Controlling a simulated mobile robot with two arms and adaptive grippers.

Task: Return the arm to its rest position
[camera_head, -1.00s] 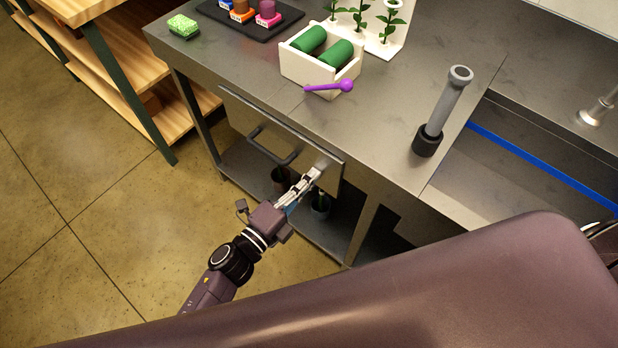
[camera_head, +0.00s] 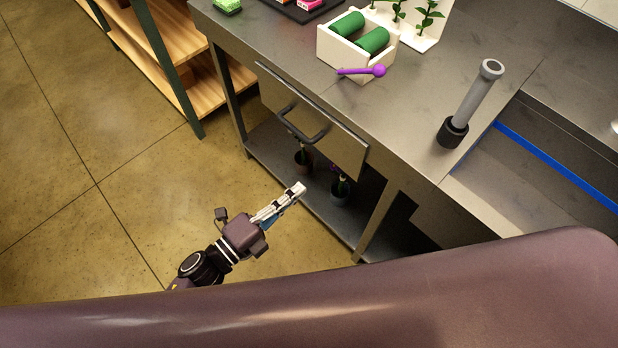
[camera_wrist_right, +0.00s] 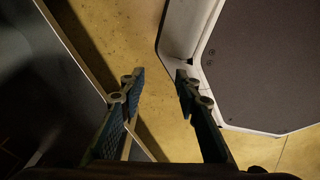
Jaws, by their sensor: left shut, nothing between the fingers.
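My left gripper (camera_head: 298,190) is shut and empty in the head view. It is in the air over the floor, in front of the metal table and below its drawer (camera_head: 315,120), apart from both. The drawer has a dark bar handle (camera_head: 303,128) and looks closed. My right gripper (camera_wrist_right: 160,80) shows in the right wrist view, its two fingers apart with bare floor between them. It does not show in the head view.
The metal table (camera_head: 420,105) carries a white box with green rolls (camera_head: 343,62), a purple tool (camera_head: 362,71) and a grey cylinder on a black base (camera_head: 470,105). Potted plants (camera_head: 340,188) stand on the lower shelf. A wooden shelf unit (camera_head: 190,60) is at left. Floor (camera_head: 110,220) is free at left.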

